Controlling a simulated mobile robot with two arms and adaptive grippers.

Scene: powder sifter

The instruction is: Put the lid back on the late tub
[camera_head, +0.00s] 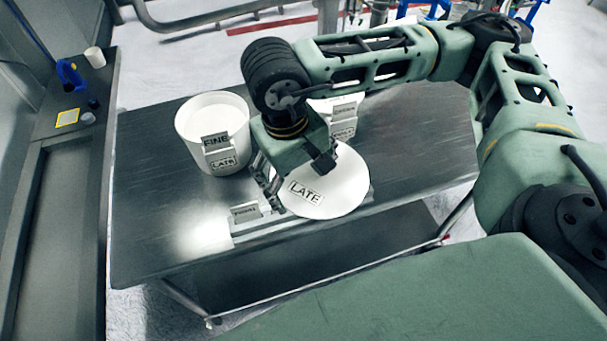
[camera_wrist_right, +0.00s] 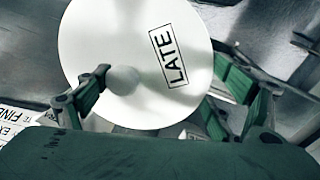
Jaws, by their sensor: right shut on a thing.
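A round white lid (camera_head: 330,201) marked LATE is under my right gripper (camera_head: 298,180) in the head view. In the right wrist view the lid (camera_wrist_right: 140,30) shows its round knob and LATE label between the fingers of my right gripper (camera_wrist_right: 162,72). The gripper is shut on the lid, with its fingers apart; the exact contact is hard to see. A white tub (camera_head: 190,128) labelled FINE and LATE stands upright to the left, its top uncovered and whitish inside. My left gripper is not in view.
Another white labelled container (camera_head: 345,108) stands behind my gripper, partly hidden. A low labelled holder (camera_head: 262,229) lies near the metal table's (camera_head: 150,235) front edge, partly under the lid. The table's right side is clear. A side counter (camera_head: 50,150) with small items stands at left.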

